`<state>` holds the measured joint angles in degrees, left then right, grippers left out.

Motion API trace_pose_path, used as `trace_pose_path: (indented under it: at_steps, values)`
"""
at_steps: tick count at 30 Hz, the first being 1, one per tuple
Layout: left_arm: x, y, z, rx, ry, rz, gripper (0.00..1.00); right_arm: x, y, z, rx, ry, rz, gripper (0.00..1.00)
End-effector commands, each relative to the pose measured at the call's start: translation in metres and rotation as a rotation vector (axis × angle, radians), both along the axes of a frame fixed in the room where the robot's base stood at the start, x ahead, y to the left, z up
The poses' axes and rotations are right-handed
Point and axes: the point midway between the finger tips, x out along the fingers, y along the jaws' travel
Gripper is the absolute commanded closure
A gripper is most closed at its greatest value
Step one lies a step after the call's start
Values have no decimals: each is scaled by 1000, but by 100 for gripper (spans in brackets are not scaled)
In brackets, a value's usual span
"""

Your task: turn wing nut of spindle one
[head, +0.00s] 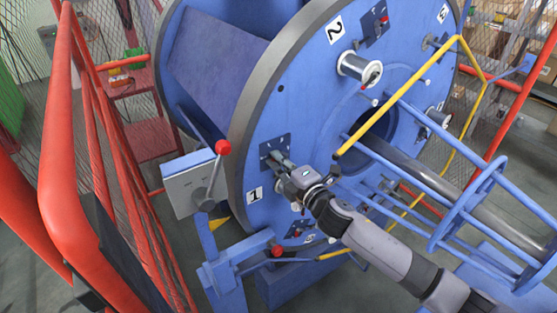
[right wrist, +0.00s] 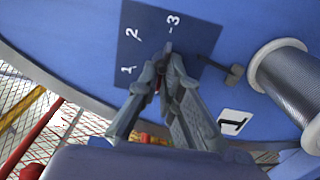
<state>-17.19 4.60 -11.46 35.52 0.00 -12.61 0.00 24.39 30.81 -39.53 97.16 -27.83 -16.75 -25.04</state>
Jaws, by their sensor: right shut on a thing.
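The big blue disc (head: 300,100) of the strander fills the middle of the head view. Spindle one's dark blue plate (head: 268,147) lies above the white label "1" (head: 255,195). My right gripper (head: 277,160) reaches this plate from the lower right. In the right wrist view the plate (right wrist: 135,45) bears the marks 1, 2 and 3. There my right gripper (right wrist: 163,78) is shut on the wing nut, mostly hidden between the fingers. A small grey tip (right wrist: 168,47) shows close to mark 3, with a red bit between the fingertips. My left gripper is not in view.
A wire spool (right wrist: 290,80) and a dark latch (right wrist: 233,74) sit beside the plate. A red-knobbed lever (head: 222,147) stands at the disc's left. A yellow bar (head: 395,100) and blue tube cage (head: 470,205) lie right. Red railing (head: 65,150) borders the left.

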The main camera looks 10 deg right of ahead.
Motion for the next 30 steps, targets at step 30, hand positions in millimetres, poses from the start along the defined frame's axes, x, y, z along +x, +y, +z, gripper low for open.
trace_pose_path:
  at_steps: [30]
  values:
    - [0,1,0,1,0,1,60,-10,-4,-1,-2,1,1,73]
